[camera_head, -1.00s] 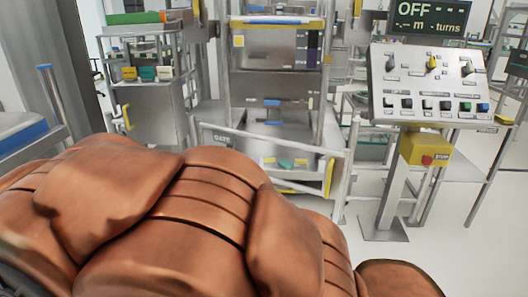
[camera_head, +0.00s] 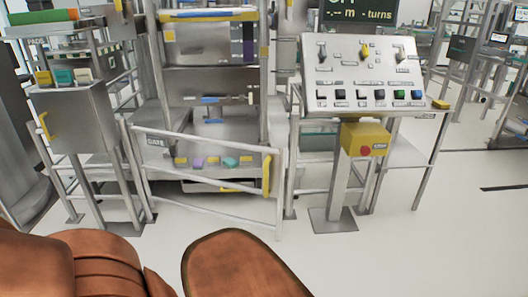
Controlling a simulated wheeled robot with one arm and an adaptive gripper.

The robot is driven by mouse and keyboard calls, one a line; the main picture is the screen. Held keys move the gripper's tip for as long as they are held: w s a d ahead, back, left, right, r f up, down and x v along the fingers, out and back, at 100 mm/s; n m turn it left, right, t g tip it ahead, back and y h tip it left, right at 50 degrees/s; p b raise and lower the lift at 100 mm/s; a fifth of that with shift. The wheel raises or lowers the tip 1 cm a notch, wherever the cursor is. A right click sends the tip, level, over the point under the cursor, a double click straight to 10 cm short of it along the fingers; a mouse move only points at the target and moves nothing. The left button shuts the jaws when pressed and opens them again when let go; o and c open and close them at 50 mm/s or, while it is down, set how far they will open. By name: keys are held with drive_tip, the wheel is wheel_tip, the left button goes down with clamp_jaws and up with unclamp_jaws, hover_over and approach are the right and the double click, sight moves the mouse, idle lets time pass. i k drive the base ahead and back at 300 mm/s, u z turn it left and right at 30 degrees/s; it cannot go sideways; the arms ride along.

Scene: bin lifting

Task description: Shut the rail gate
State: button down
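The rail gate (camera_head: 205,186) is a light grey tubular frame low in front of the lifting machine. A small plate marked GATE (camera_head: 156,142) is at its upper left, and a yellow upright handle (camera_head: 267,176) is at its right end. The gate's right post stands near the control stand; I cannot tell whether it is latched. Behind its bars lie several small coloured blocks (camera_head: 229,162) on a low ledge. My gripper is not in view; only brown-orange padded shapes fill the bottom left and bottom middle.
A control panel (camera_head: 362,82) stands right of the gate, with a yellow stop box (camera_head: 364,140) below it. A metal cabinet (camera_head: 73,120) with a yellow handle stands to the left. Clear pale floor (camera_head: 420,235) lies at the front right.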

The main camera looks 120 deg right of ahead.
sight(273, 160)
drive_tip(key=u, duration=0.05)
drive_tip(key=k, duration=1.65)
drive_tip(key=z, duration=1.7)
